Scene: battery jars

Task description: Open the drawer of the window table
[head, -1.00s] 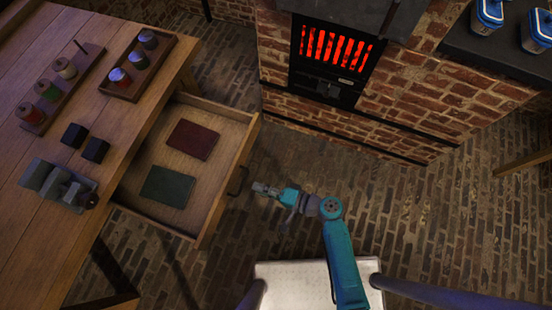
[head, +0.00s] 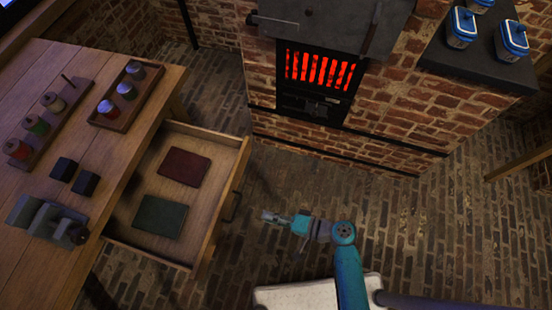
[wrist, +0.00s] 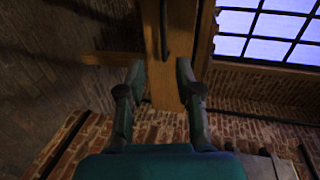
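The wooden window table (head: 105,150) stands at the left. Its drawer (head: 150,187) is pulled out and shows its inside, with a dark red book (head: 185,167) and a dark green book (head: 160,215) lying flat. The dark bar handle (head: 231,206) is on the drawer front. My gripper (head: 266,215) is just right of the handle, apart from it. In the wrist view my gripper (wrist: 159,72) has its two fingers spread with nothing between them touching. The handle (wrist: 164,30) and wooden drawer front (wrist: 160,92) show beyond the fingertips.
On the tabletop are a tray of jars (head: 125,95), a rack of spools (head: 42,128), two dark blocks (head: 75,176) and a grey vise (head: 48,221). A brick furnace (head: 350,120) glows at the back. Blue-lidded jars (head: 462,28) stand on its right ledge. Brick floor right of the drawer is clear.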

